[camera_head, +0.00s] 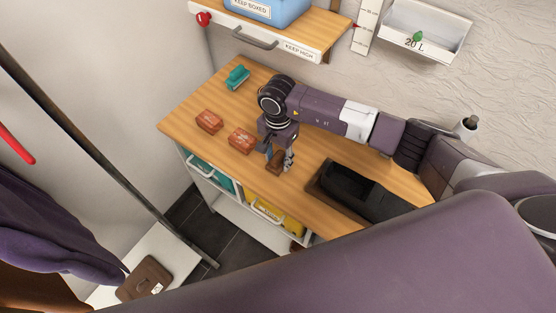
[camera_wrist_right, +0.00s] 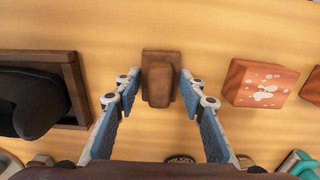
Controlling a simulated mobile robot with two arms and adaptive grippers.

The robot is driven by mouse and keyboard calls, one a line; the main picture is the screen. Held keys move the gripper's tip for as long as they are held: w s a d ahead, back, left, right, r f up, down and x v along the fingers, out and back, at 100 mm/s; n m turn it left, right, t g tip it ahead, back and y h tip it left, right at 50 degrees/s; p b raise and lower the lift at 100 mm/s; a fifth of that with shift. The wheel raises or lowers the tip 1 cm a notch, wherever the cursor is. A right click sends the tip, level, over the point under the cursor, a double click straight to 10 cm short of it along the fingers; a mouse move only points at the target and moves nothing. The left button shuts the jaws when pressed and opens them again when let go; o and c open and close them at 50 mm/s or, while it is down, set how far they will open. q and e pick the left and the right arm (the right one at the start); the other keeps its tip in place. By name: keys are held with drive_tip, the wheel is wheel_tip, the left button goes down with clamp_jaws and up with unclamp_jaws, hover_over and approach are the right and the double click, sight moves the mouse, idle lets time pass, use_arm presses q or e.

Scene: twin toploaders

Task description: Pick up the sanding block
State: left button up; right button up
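The sanding block, a small dark brown block with a raised grip, stands on the wooden worktop. It shows in the head view (camera_head: 275,162) and, from above, in the right wrist view (camera_wrist_right: 160,80). My right gripper (camera_head: 279,157) points down at it. In the right wrist view the two fingertips (camera_wrist_right: 160,84) are on either side of the block, with a narrow gap at each side. The gripper looks open around it, not clamped. My left gripper is in neither view.
Two reddish-brown blocks (camera_head: 209,121) (camera_head: 241,140) lie left of the gripper. A teal object (camera_head: 237,77) lies further back. A dark tray (camera_head: 318,185) holding a black item is to the right. Open bins (camera_head: 268,210) sit under the worktop's front edge.

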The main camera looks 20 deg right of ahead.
sight(278, 156)
drive_tip(key=c, duration=0.8)
drive_tip(key=shift+o, duration=0.2)
drive_tip(key=shift+r, duration=0.15)
drive_tip(key=shift+r+b, duration=0.3)
drive_tip(key=shift+r, duration=0.25)
wheel_tip(278, 156, up, 19)
drive_tip(key=b, duration=0.6)
drive_tip(key=shift+f, duration=0.15)
